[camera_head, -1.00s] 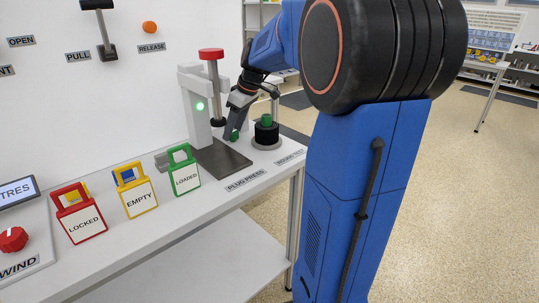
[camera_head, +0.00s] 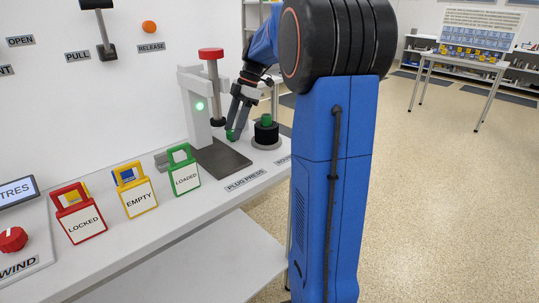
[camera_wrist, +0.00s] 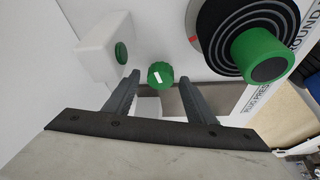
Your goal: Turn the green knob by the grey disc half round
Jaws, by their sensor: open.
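A small green knob (camera_wrist: 160,75) with a white mark on its top shows in the wrist view between and just beyond my fingertips. In the head view the knob (camera_head: 230,135) is a small green spot at the fingertips, partly hidden. My gripper (camera_wrist: 159,83) is open, with one finger on each side of the knob; contact cannot be told. In the head view my gripper (camera_head: 234,128) points down beside the press plate. The grey disc (camera_head: 266,144) lies right of it, under a black round stack (camera_head: 266,133) topped by a green cylinder (camera_wrist: 262,55).
The plug press (camera_head: 195,110), with a red-topped plunger (camera_head: 211,54) and dark plate (camera_head: 222,160), stands left of my gripper. Red, yellow and green tags (camera_head: 185,170) stand along the bench. The white wall is close behind; open floor lies to the right.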

